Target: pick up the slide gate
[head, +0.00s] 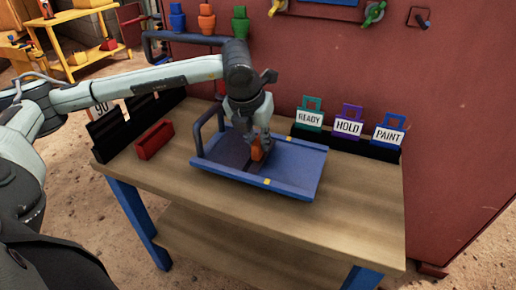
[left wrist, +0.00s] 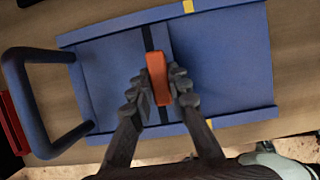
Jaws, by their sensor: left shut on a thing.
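The slide gate looks to be the flat blue plate (head: 299,172) with raised rims and yellow marks, lying on the wooden table. It has a dark loop handle (head: 207,128) at its left end. In the left wrist view the plate (left wrist: 222,65) and loop handle (left wrist: 35,100) show from above. An orange grip (head: 257,149) stands at the dark strip across the plate's middle; it also shows in the left wrist view (left wrist: 157,75). My left gripper (head: 260,139) points down and is shut on the orange grip, one finger each side. My right gripper is out of view.
The wooden table (head: 350,205) is bare in front. READY, HOLD and PAINT tags (head: 348,125) stand behind right, near a red machine wall (head: 445,110).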

